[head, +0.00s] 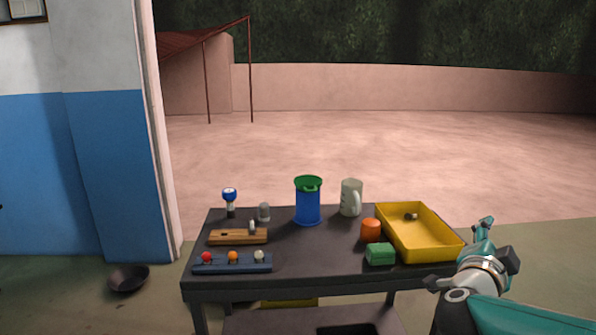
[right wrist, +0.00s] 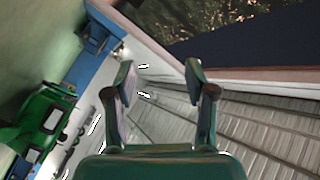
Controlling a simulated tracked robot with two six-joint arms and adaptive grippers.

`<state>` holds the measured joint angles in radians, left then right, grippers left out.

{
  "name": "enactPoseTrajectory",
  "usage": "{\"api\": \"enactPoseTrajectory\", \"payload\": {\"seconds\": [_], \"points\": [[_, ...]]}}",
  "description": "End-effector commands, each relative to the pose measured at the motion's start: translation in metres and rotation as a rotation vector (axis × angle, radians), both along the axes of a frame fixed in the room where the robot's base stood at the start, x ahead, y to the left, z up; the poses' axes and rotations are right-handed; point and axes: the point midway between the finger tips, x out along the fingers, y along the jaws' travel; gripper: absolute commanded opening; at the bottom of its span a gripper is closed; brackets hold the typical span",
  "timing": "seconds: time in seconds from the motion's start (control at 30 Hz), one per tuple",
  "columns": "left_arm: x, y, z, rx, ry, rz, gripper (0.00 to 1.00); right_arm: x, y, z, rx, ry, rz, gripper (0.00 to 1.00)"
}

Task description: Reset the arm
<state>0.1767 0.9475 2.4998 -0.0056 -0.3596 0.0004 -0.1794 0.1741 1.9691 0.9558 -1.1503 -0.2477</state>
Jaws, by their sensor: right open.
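My right arm, teal with pale and dark joints, comes in from the lower right of the head view. Its gripper (head: 485,243) is raised beside the right end of the dark table (head: 300,262), apart from the objects on it. In the right wrist view the two fingers (right wrist: 159,80) are spread apart with nothing between them. My left gripper and left arm are not in view.
The table bears a yellow tray (head: 440,252), green block (head: 380,254), orange piece (head: 370,230), blue canister with green lid (head: 308,205), pale mug (head: 351,197), wooden holder (head: 237,237) and blue button strip (head: 232,263). A dark bowl (head: 128,278) lies on the floor.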

Motion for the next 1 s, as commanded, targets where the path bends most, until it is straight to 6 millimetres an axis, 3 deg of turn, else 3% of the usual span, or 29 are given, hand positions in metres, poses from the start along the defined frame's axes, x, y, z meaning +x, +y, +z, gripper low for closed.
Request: {"api": "enactPoseTrajectory", "payload": {"seconds": [0.27, 0.47, 0.57, 0.77, 0.87, 1.0], "points": [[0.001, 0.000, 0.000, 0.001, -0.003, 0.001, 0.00, 0.016, -0.010, -0.071, -0.022, 0.145, -0.022, 0.55], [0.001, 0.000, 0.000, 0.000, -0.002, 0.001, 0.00, 0.025, -0.007, -0.142, -0.068, 0.294, 0.020, 0.55], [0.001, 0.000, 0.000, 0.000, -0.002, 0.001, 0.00, 0.027, 0.001, -0.191, -0.091, 0.394, 0.077, 0.55], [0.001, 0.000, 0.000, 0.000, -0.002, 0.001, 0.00, 0.010, 0.038, -0.326, -0.103, 0.668, 0.305, 0.55], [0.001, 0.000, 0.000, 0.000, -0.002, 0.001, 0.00, -0.016, 0.067, -0.393, -0.076, 0.810, 0.456, 0.55], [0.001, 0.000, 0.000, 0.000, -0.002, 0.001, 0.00, -0.072, 0.112, -0.472, -0.005, 1.000, 0.678, 0.55]]}}
